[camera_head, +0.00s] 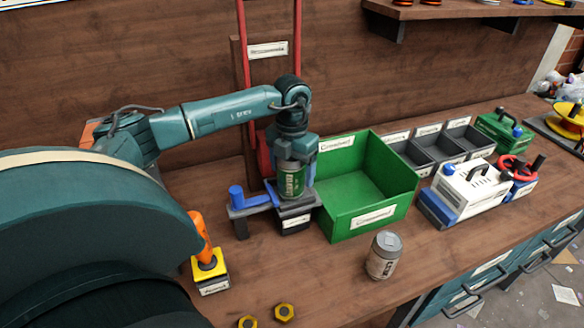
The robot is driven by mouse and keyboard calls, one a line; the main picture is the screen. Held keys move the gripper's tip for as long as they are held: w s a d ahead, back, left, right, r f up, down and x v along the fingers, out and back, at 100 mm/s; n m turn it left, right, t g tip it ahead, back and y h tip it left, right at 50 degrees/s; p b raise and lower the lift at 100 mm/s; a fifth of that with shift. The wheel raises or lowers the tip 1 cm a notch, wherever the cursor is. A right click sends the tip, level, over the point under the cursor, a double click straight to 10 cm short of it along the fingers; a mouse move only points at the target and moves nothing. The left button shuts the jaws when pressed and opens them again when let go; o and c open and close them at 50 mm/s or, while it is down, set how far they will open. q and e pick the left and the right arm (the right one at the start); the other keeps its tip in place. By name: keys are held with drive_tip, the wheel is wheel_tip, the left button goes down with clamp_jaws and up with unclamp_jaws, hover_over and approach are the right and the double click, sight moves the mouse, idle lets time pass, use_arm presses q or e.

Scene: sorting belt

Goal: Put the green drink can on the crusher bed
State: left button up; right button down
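The green drink can (291,183) is upright over the crusher bed (294,211), a dark block with a white label at the foot of a red-railed frame. My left gripper (294,168) points straight down around the can's upper part and looks shut on it. The can's bottom looks at or very near the bed's top; I cannot tell whether it touches. My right gripper is not in view.
An open green crate (357,222) stands right beside the bed. A grey can (384,255) stands in front of it. A blue handle (238,197) sits left of the bed.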

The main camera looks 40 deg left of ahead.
use_arm(q)
wheel_tip(320, 180, up, 12)
drive_tip(key=shift+r+b, duration=0.15)
drive_tip(key=shift+b, duration=0.5)
idle(0.6)
